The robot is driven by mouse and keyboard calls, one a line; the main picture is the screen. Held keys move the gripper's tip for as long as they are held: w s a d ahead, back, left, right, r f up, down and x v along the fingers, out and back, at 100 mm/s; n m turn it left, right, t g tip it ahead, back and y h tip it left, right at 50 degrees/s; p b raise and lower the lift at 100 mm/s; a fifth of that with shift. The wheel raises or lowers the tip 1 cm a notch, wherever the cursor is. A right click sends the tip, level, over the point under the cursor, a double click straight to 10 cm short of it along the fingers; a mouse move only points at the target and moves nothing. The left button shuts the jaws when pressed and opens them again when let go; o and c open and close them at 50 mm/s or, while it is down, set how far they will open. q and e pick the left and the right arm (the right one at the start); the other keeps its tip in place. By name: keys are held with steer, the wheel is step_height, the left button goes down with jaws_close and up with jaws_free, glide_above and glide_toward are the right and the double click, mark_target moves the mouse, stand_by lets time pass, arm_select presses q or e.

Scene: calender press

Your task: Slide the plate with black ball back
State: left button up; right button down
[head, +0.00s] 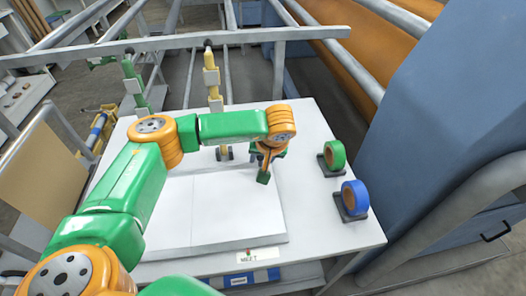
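A flat white plate (215,205) lies on the white table (335,235), with a seam line across it. A yellow upright (215,100) with white blocks rises behind it, and a small black ball (208,42) shows at its top by the grey rail. A green upright (133,78) stands to its left, with another dark ball (129,50) at its top. My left gripper (264,172) points down over the right part of the plate. Its fingers are small and partly hidden, so I cannot tell whether they are open or touching the plate. My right gripper is out of view.
A green ring (334,155) and a blue ring (354,197) stand on dark holders at the table's right. A label (250,257) is at the front edge. A grey rail (260,35) crosses behind. A large blue machine body (440,140) bounds the right.

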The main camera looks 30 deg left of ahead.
arm_select(q)
jaws_close()
steer(key=shift+a, duration=0.1)
stand_by(1.1)
